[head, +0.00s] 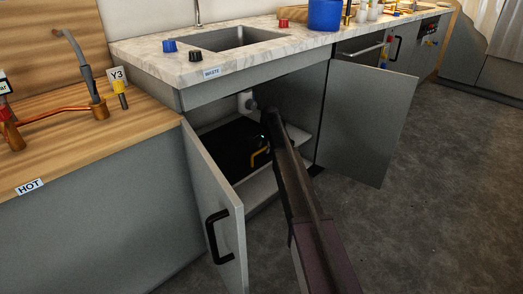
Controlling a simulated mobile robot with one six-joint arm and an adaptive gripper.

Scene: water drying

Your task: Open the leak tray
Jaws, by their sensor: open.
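The leak tray (226,146) is a dark, black box inside the cabinet under the sink. An orange-brown handle (259,158) shows at its right front. My arm reaches from the lower right into the cabinet opening. My gripper (266,145) is at the arm's far end, close to the handle. It is dark against dark, and its fingertips are hard to make out. It is open, and I cannot tell whether it touches the handle. My arm hides part of the cabinet's right inside.
The left cabinet door (215,205) and right door (368,122) both stand open, flanking my arm. A white drain pipe (244,102) hangs above the tray. The marble counter (190,67) with a sink (235,40) is overhead. Grey floor (450,200) is free at right.

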